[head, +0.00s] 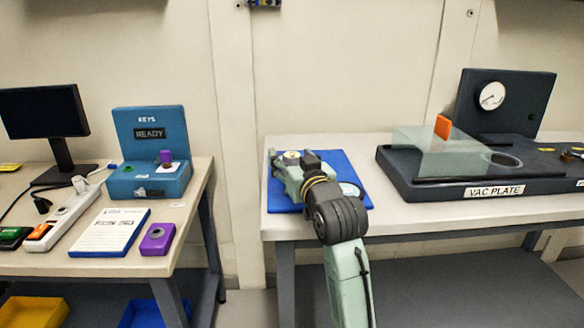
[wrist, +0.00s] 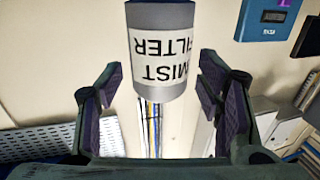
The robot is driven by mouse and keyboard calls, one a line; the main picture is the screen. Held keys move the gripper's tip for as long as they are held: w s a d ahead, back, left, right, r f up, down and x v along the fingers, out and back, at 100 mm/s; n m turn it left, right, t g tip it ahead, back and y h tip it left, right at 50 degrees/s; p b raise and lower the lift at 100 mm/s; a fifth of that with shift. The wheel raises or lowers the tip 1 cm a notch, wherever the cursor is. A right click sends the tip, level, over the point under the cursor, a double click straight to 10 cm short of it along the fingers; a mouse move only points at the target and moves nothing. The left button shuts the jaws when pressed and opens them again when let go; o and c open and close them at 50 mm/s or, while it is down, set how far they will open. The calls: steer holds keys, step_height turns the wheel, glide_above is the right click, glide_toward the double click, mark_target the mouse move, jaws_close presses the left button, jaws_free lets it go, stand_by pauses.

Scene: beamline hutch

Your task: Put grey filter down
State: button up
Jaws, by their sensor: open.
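The grey filter (wrist: 160,50) is a grey cylinder with a white label reading MIST FILTER, upside down in the wrist view. It is at the top centre of that view, in line with the gap between my fingers. My gripper (wrist: 160,88) is open, with one dark-padded finger on each side and a visible gap to the filter. In the head view my gripper (head: 287,172) is low over the blue mat (head: 335,160) on the right-hand table. My arm covers part of the mat, and I cannot clearly make out the filter there.
A dark VAC PLATE unit (head: 420,187) with a clear cover and gauge stands right of the mat. A gap separates the tables. The right table's front strip is bare.

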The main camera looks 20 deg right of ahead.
steer(key=shift+w, duration=0.25)
steer(key=shift+c, duration=0.4)
steer(key=c, duration=1.3)
steer(key=shift+c, duration=0.2)
steer(key=shift+r, duration=0.1)
